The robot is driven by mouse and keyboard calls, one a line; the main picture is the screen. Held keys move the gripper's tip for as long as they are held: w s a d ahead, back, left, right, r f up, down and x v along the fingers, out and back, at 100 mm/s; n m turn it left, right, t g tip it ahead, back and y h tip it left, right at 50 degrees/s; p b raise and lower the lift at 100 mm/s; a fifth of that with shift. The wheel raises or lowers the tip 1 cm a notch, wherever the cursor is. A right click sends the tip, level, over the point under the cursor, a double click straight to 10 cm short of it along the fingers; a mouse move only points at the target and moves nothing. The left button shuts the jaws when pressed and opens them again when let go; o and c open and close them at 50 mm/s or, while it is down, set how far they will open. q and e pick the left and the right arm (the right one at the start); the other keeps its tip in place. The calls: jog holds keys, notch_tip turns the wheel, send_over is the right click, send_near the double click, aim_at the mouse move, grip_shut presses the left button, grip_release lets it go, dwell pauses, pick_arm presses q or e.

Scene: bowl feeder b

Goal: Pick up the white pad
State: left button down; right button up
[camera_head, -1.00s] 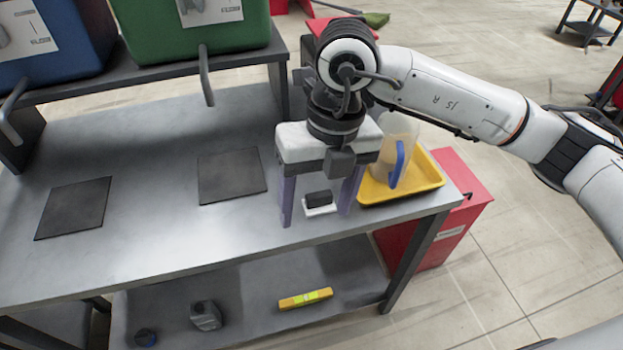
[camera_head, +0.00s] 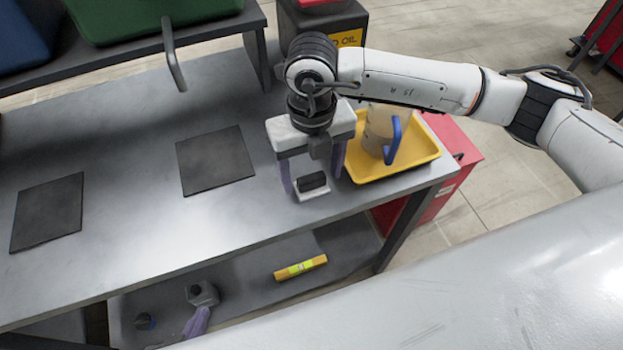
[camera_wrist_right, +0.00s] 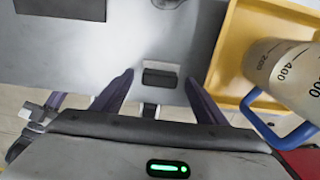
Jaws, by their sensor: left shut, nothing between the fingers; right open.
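The white pad (camera_head: 316,194) lies on the grey bench near its front right, with a small dark block (camera_head: 312,181) on top. In the right wrist view the dark block (camera_wrist_right: 160,78) shows between the fingertips; the pad is hard to tell from the bench there. My right gripper (camera_head: 314,182) points down over the pad, open, with one purple finger on each side. I cannot tell whether the fingers touch the pad. My left gripper (camera_head: 198,317) shows only as purple fingers low in the head view, shut and empty, in front of the lower shelf.
A yellow tray (camera_head: 428,157) holding a measuring jug (camera_head: 381,130) with a blue handle stands close right of the right gripper. Two dark mats (camera_head: 215,160) lie to the left. A yellow level (camera_head: 300,267) lies on the lower shelf. The bench between the mats and pad is clear.

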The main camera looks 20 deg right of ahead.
aim_at(312, 177)
jog(key=shift+f, duration=0.6)
jog(key=c, duration=1.1)
notch_tip(312, 177, up, 10)
jog(key=shift+r+b, duration=0.1)
jog(key=shift+b, duration=0.4)
jog(key=shift+c, duration=0.2)
